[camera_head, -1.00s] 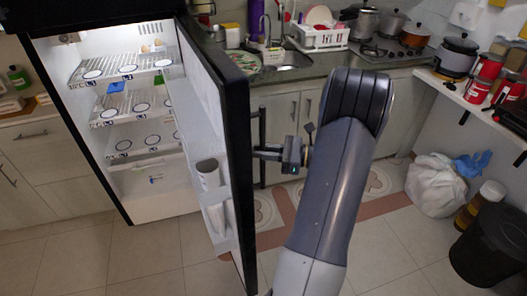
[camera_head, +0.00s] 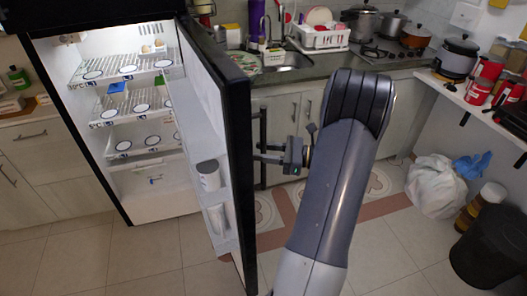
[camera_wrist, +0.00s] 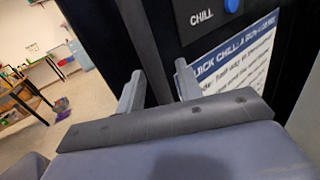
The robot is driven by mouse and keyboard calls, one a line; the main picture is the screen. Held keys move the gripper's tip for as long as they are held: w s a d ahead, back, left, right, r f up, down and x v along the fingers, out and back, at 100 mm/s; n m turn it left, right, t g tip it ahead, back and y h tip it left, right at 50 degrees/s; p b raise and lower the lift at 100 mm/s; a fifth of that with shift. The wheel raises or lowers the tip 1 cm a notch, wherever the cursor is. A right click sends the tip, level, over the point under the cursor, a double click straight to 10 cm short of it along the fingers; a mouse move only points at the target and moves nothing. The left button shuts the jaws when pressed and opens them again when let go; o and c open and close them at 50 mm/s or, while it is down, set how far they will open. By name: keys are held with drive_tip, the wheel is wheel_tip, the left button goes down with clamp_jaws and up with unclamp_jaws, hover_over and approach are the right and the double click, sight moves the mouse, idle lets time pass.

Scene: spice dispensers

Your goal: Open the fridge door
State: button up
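The fridge (camera_head: 165,208) stands at the left in the head view with its lit shelves exposed. Its door (camera_head: 238,165) is swung wide open toward me, seen nearly edge-on. A dark vertical handle (camera_head: 263,130) is on the door's outer side. My gripper (camera_head: 268,152) is at the handle, reaching from the right. In the wrist view the handle bar (camera_wrist: 143,45) runs between the two grey fingers of my gripper (camera_wrist: 160,85). The fingers are spread around the bar, with a small gap on the right finger's side. The fingertips' far ends are partly hidden.
A counter (camera_head: 330,66) with a sink and pots runs behind the door. A white bag (camera_head: 435,187) and a black bin (camera_head: 495,245) stand on the floor at the right. The tiled floor (camera_head: 150,258) before the fridge is clear. A drawer cabinet (camera_head: 30,160) is at the left.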

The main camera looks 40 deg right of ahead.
drive_tip(key=b+v, duration=0.1)
drive_tip(key=v, duration=0.9)
drive_tip(key=shift+s+d+b, duration=0.2)
drive_tip(key=shift+b, duration=0.2)
drive_tip(key=shift+w+a, duration=0.1)
drive_tip(key=shift+w, duration=0.05)
drive_tip(key=p+x, duration=0.2)
drive_tip(key=x, duration=0.8)
drive_tip(key=shift+w+a, duration=0.15)
drive_tip(key=shift+a, duration=0.25)
